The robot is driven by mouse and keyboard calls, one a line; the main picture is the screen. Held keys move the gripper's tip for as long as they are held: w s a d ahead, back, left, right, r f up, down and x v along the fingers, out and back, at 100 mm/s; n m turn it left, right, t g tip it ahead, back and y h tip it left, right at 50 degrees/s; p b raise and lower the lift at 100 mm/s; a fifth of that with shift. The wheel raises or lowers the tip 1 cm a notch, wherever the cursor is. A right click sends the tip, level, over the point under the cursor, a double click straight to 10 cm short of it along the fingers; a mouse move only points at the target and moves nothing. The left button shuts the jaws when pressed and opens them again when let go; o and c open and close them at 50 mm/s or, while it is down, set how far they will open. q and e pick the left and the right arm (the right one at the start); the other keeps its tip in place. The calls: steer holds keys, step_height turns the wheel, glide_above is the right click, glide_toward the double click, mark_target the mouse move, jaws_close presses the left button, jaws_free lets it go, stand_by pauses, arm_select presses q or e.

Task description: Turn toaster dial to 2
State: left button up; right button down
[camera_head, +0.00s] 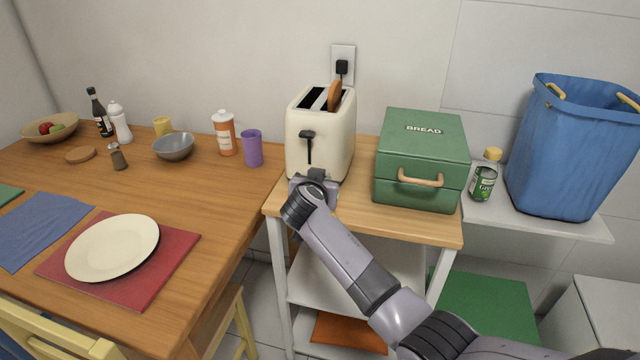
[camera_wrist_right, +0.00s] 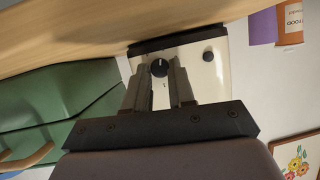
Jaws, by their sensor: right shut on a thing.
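The cream toaster (camera_head: 321,133) stands on a small wooden-topped cart, with a slice of bread sticking up from one slot and a black lever on its front. My right gripper (camera_head: 312,184) is at the lower front of the toaster, and my wrist hides the dial in the head view. In the right wrist view the black round dial (camera_wrist_right: 160,68) sits between the two fingers of my right gripper (camera_wrist_right: 159,76), which are shut on it. Small marks show on the panel beside the dial, too small to read. My left gripper is out of view.
A green bread box (camera_head: 422,135) stands close to the right of the toaster. A green-labelled jar (camera_head: 484,174) and a blue bin (camera_head: 570,150) are farther right. A purple cup (camera_head: 252,148) and an orange bottle (camera_head: 223,133) stand on the table to the left.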

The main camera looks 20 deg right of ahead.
steer(key=shift+w+a+f+n+g+h+b, duration=0.1)
steer(key=shift+a+n+g+h+b, duration=0.1)
steer(key=shift+n+g+h+b, duration=0.5)
steer(key=shift+n+h, duration=0.3)
steer(key=shift+n, duration=0.5)
steer(key=shift+a+n+b, duration=0.1)
steer(key=shift+n+b, duration=0.3)
steer(key=shift+b, duration=0.1)
steer(key=shift+h, duration=0.3)
steer(key=c, duration=1)
jaws_free()
steer(key=shift+o, duration=0.2)
